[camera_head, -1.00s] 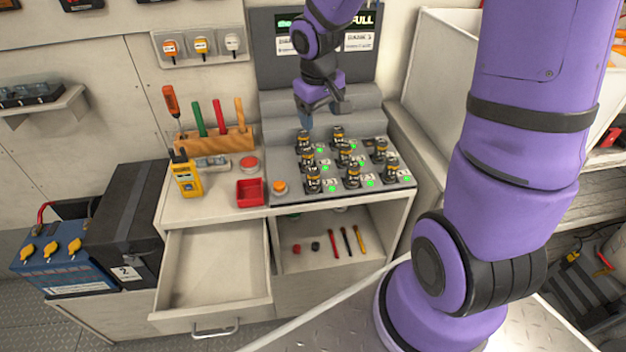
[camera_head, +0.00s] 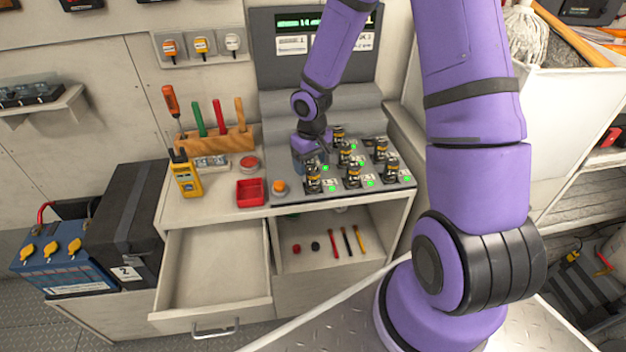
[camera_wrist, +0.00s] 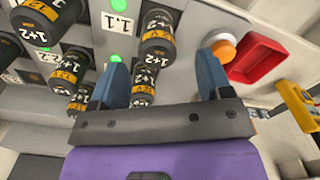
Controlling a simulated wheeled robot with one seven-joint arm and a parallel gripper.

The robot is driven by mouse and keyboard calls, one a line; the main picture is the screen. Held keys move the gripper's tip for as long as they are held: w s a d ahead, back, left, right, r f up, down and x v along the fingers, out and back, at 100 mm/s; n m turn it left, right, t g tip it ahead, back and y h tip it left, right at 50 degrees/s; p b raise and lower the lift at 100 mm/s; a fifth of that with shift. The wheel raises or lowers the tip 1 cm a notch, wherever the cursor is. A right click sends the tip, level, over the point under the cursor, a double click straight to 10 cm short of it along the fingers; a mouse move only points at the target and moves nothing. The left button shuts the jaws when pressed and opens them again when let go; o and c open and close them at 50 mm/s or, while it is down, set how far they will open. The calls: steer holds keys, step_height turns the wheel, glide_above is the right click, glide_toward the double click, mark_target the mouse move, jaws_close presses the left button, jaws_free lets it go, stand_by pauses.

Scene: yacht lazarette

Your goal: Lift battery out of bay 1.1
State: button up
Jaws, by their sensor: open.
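A battery with a black top and yellow band stands upright in bay 1.1, at the front left of the grey charger (camera_head: 385,198). It shows in the head view (camera_head: 313,178) and in the wrist view (camera_wrist: 157,40), beside the label 1.1 (camera_wrist: 118,25). A green light (camera_wrist: 117,57) glows near that label. My gripper (camera_wrist: 162,62) is open and empty, its blue fingers pointing towards this battery. Another battery (camera_wrist: 144,80) shows between the fingers. In the head view my gripper (camera_head: 308,163) is just behind the bay 1.1 battery and hides the left batteries behind it.
Several other batteries (camera_head: 352,175) stand close on the right. A yellow handheld device (camera_head: 185,175) stands farther left. An open empty drawer (camera_head: 215,265) sticks out below.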

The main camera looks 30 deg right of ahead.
mark_target(313, 170)
steer(key=shift+s+d+f, duration=0.1)
steer(key=shift+f, duration=2.7)
steer(key=c, duration=1.1)
